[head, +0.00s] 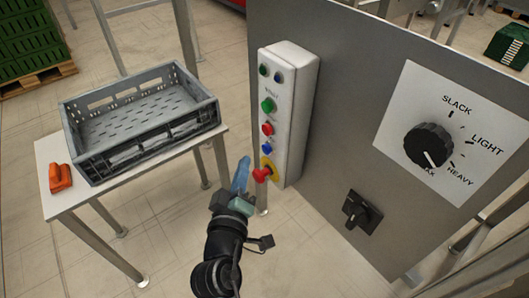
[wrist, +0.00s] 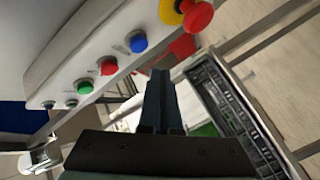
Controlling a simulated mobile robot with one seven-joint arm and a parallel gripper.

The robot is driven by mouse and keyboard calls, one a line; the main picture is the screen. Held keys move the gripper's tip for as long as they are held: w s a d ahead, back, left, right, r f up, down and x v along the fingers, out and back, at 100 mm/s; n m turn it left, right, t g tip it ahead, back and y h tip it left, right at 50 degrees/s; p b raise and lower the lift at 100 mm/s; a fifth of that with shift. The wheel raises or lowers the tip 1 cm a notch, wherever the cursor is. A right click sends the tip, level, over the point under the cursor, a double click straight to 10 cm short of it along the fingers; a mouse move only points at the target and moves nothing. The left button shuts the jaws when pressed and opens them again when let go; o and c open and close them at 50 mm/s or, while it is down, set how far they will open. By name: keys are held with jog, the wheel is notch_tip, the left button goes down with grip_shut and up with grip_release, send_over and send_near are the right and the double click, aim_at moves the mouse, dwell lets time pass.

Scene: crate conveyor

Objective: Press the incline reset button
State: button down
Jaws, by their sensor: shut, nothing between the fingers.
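A white button box (head: 295,105) stands on the side of a grey panel. Down its front are two small buttons at the top, a green button (head: 268,105), a red button (head: 267,129), a blue button (head: 267,149) and a red mushroom button (head: 261,175) on yellow. Labels are too small to read, so I cannot tell which is the incline reset. My gripper (head: 243,163) is shut and empty, in front of and left of the box's lower part. In the wrist view, the fingertips (wrist: 160,75) appear beside the blue button (wrist: 137,41), apparently apart from it.
A grey crate (head: 140,115) sits on a white table (head: 95,197) at left, with an orange object (head: 60,177) beside it. The grey panel (head: 345,130) carries a large dial (head: 429,144) and a black rotary switch (head: 361,210). Open floor lies between table and panel.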

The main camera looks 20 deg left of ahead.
jog(key=shift+s+a+b, duration=0.5)
jog(key=shift+s+a, duration=0.3)
jog(key=shift+s, duration=0.25)
